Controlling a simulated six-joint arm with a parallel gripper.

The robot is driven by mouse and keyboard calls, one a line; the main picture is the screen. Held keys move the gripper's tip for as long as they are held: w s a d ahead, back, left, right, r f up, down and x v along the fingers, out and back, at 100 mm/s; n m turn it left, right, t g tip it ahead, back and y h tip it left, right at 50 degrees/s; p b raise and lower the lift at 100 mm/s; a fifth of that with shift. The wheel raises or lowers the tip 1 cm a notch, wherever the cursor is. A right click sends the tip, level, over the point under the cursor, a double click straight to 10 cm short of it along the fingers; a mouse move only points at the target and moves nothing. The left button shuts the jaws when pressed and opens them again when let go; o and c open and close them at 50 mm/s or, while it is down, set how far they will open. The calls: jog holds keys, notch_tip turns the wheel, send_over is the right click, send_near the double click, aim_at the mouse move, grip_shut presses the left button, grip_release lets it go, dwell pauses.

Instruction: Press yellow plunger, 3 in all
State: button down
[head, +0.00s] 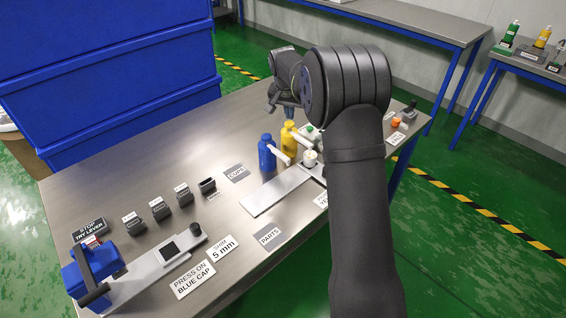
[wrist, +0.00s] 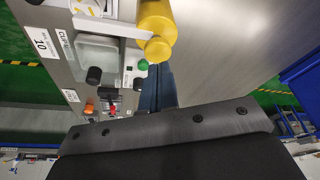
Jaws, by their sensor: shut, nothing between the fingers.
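The yellow pump bottle (head: 288,137) stands upright on the steel table, just right of the blue pump bottle (head: 267,154). In the wrist view the yellow bottle (wrist: 156,20) is at the top centre, with its round yellow top end near my fingers. My gripper (head: 287,115) is shut and empty, pointing down right above the yellow bottle. In the wrist view my gripper (wrist: 157,72) shows as dark fingers just below the yellow top. I cannot tell whether they touch it. A white cup (head: 310,158) stands on the pale slide in front of the bottles.
The pale slide track (head: 265,195) runs in front of the bottles. Several dark small blocks (head: 160,208) stand at left, near a blue lever device (head: 88,272). Blue crates (head: 110,70) stand behind left. An orange knob (head: 396,122) is at the table's right end.

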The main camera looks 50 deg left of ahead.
jog(key=shift+f, duration=0.1)
jog(key=shift+f, duration=1.2)
jog(key=shift+r, duration=3.55)
